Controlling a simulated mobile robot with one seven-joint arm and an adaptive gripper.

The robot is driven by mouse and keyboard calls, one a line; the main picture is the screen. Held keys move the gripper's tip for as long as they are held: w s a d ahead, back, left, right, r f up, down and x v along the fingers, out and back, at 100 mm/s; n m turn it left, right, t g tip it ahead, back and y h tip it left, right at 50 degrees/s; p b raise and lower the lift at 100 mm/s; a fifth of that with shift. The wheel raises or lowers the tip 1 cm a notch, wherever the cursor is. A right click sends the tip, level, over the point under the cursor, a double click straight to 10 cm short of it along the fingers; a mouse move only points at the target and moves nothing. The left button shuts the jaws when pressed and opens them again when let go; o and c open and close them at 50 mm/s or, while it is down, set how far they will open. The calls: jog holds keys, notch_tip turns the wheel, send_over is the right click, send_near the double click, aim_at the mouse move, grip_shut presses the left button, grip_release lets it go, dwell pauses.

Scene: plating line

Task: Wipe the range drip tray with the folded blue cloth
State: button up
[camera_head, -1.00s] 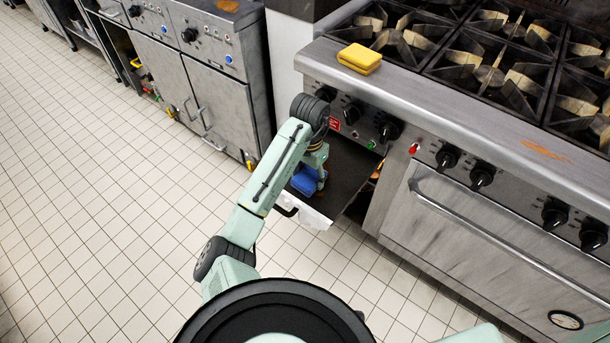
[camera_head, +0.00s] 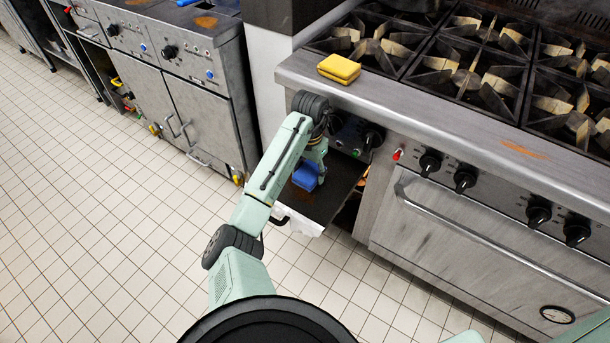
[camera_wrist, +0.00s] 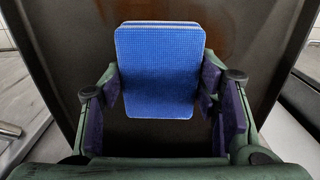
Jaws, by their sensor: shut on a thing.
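The folded blue cloth (camera_wrist: 160,75) is between the fingers of my gripper (camera_wrist: 160,105) in the wrist view. My gripper is shut on its two sides. In the head view the blue cloth (camera_head: 305,176) shows below my wrist, over the dark drip tray (camera_head: 338,188), which is pulled out from the range front. A brownish patch shows on the tray near the cloth. Whether the cloth touches the tray surface is hard to tell. My arm hides part of the tray.
A yellow sponge (camera_head: 339,68) lies on the range's steel front ledge, near the burners (camera_head: 465,70). Range knobs (camera_head: 430,163) stick out at right. The tiled floor at left is clear.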

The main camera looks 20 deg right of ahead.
aim_at(313, 181)
jog(key=shift+w+d, duration=0.85)
jog(key=shift+d, duration=0.15)
jog(key=shift+w+d+r, duration=0.2)
jog(key=shift+w+r, duration=0.15)
jog(key=shift+r, duration=0.1)
jog(key=shift+s+d+f, duration=0.15)
jog(key=shift+s+d, duration=0.65)
jog(key=shift+d, duration=0.05)
jog(key=shift+s+a+f, duration=0.15)
jog(key=shift+s+f, duration=0.15)
jog(key=shift+s, duration=0.9)
jog(key=shift+s+a+f, duration=0.1)
jog(key=shift+s+a, duration=0.05)
jog(key=shift+a, duration=0.1)
jog(key=shift+s+a, duration=0.45)
jog(key=shift+a, duration=0.45)
jog(key=shift+s+a, duration=0.4)
jog(key=shift+a, duration=0.45)
jog(key=shift+s+a, duration=0.65)
jog(key=shift+a, duration=0.25)
jog(key=shift+s+a, duration=0.65)
jog(key=shift+a, duration=0.2)
jog(key=shift+s+a, duration=0.45)
jog(key=shift+s, duration=0.05)
